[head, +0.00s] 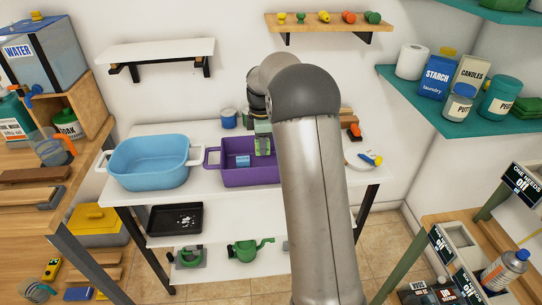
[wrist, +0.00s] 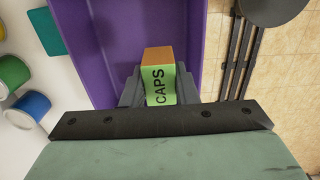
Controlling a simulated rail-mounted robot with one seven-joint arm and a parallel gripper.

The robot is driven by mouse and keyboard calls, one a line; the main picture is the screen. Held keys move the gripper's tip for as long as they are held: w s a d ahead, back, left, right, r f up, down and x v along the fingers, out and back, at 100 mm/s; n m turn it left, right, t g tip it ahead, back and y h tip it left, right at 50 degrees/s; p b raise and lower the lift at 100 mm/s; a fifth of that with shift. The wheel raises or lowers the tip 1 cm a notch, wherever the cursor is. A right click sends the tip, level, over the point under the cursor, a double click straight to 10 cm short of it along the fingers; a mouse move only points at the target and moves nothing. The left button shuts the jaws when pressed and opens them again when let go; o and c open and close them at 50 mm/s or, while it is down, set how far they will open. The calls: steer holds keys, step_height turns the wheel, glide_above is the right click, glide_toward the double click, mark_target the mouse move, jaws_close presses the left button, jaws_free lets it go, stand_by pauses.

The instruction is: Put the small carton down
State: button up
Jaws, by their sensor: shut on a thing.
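The small carton (wrist: 160,85) is green with dark "CAPS" lettering and an orange-brown end. My gripper (wrist: 158,90) is shut on it, with a dark finger on each side. In the wrist view the carton is in front of the purple tub (wrist: 125,30), whose floor and wall show around it. In the head view my gripper (head: 262,145) is over the purple tub (head: 235,178) on the white table. The carton's underside is hidden, so I cannot tell whether it touches the tub floor.
A small blue item (head: 243,160) lies in the purple tub, left of my gripper. A light blue tub (head: 150,178) stands to the left. A blue can (head: 228,119) stands behind, and a white plate (head: 360,161) with small items lies to the right.

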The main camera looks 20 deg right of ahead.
steer(key=d+f, duration=0.1)
steer(key=w+d+f, duration=0.1)
steer(key=f, duration=0.1)
steer(key=d+f, duration=0.1)
steer(key=f, duration=0.1)
steer(key=shift+w+d+p, duration=0.25)
steer(key=shift+d+p, duration=0.1)
steer(key=f, duration=0.3)
steer(key=shift+w+d+f, duration=0.1)
steer(key=shift+d, duration=0.2)
steer(key=shift+f, duration=0.3)
steer(key=shift+f, duration=0.25)
steer(key=o, duration=1)
steer(key=shift+r, duration=0.2)
